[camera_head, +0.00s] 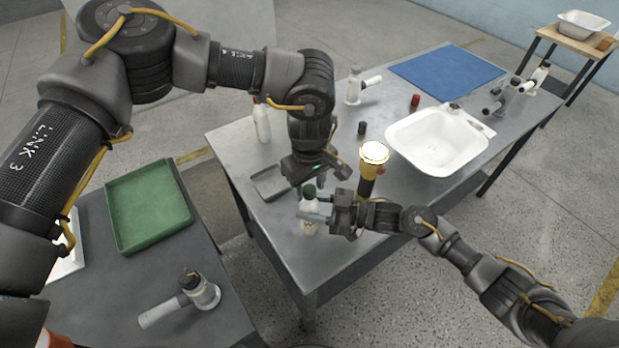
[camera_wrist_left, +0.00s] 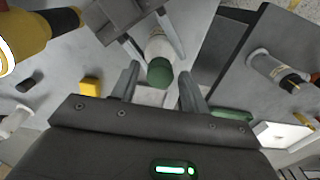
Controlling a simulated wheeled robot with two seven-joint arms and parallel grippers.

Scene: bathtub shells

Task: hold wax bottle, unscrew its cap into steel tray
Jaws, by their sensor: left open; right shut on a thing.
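The wax bottle (camera_head: 308,217) is white with a green cap (camera_head: 309,191) and stands upright near the front edge of the grey table. My right gripper (camera_head: 318,211) is shut on the bottle's body from the right. My left gripper (camera_head: 314,184) points down from above, open, with its fingers around the level of the cap. In the left wrist view the green cap (camera_wrist_left: 160,72) lies between and a little beyond the two open fingertips (camera_wrist_left: 163,75), with no clear contact.
A yellow and black tool (camera_head: 371,168) stands close behind my right gripper. A white bottle (camera_head: 262,121) stands behind the steel tray. A white basin (camera_head: 437,139), a blue mat (camera_head: 446,71), a red cylinder (camera_head: 415,101) and a dark cylinder (camera_head: 362,128) are farther back. A green tray (camera_head: 148,206) lies on the left table.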

